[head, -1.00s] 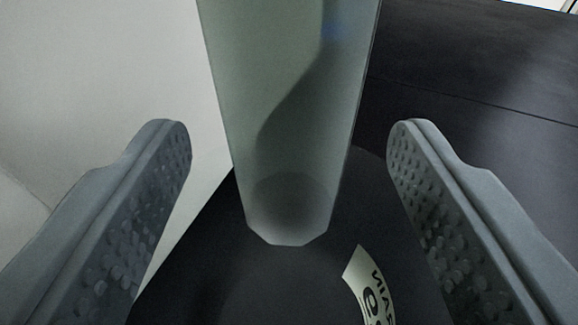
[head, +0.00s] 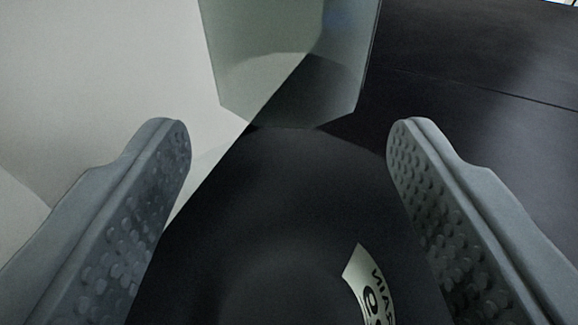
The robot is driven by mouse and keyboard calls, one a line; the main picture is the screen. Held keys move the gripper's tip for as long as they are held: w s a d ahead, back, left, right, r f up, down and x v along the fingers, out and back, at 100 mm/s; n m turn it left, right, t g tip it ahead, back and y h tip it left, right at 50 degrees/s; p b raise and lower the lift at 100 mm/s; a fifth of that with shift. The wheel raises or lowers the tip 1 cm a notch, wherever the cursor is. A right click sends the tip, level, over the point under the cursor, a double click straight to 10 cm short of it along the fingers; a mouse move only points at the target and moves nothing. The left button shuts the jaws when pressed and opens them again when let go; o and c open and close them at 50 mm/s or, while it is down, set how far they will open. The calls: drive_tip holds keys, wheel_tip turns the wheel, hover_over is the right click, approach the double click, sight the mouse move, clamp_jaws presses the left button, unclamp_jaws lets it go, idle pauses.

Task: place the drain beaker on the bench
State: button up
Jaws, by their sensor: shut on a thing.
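The drain beaker (head: 270,220) is a dark round vessel in the lower middle of the head view. A pale label (head: 368,284) on it shows part of its lettering, turned over in the picture. My gripper (head: 288,140) has one grey studded finger on each side of the beaker and is shut on it. The beaker's lower part and base are hidden. A black flat surface (head: 480,130) with a thin seam fills the right side beyond the beaker. It may be the bench, but I cannot tell for sure.
A translucent grey-green, faceted body (head: 285,70) stands beyond the beaker at top centre, its lower end near the beaker's far edge in the picture. A pale surface (head: 90,80) fills the left. The black surface at right looks clear.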

drive_tip(key=shift+f, duration=0.35)
drive_tip(key=o, duration=1.2)
